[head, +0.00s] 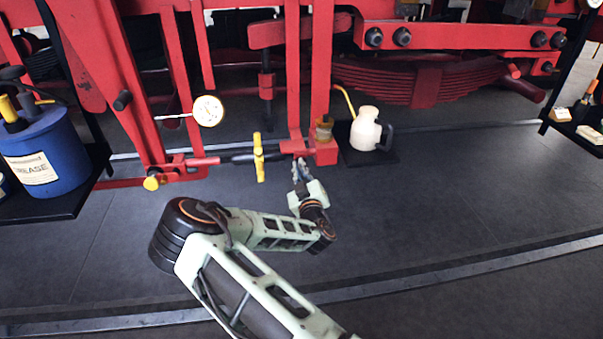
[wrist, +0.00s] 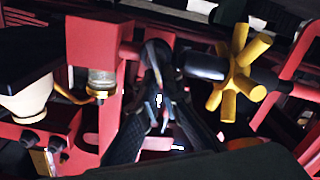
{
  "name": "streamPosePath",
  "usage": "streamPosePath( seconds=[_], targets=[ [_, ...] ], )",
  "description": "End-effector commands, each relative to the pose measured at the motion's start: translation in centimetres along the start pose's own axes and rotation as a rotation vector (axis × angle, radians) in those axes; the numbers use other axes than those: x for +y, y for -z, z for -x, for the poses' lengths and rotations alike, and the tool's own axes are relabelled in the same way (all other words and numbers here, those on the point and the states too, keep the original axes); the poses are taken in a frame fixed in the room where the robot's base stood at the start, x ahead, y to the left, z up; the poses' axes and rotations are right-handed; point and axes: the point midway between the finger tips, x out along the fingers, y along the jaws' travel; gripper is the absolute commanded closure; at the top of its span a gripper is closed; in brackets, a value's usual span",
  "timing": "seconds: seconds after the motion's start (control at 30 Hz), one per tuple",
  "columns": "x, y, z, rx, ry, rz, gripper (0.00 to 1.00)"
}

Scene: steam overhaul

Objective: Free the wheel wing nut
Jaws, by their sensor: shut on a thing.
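My gripper (head: 299,172) reaches up to the right end of the dark screw shaft (head: 238,157), close to a red block (head: 322,152). In the wrist view its dark fingers (wrist: 158,70) come together on a small dark piece on the shaft line, which appears to be the wing nut. The fingers hide most of it, so its wings and angle cannot be made out. The yellow spoked handwheel (head: 258,157) stands on the same shaft, just left of my gripper. It also shows in the wrist view (wrist: 240,75), to the right of the fingers and apart from them.
A brass-capped glass oil cup (head: 324,128) sits on the red block. A cream oil can (head: 366,130) stands to the right. A dial gauge (head: 208,111) and red frame bars are at the left, with a blue grease tub (head: 42,150). The floor in front is clear.

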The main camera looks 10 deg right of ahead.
Motion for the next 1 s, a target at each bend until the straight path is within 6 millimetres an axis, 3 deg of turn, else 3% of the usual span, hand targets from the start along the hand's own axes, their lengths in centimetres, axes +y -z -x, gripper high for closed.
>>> streamPosePath(
  seconds=[1.0],
  targets=[
    [-1.8,-1.6,0.1,-0.01,0.004,0.968,1.0]
  ],
)
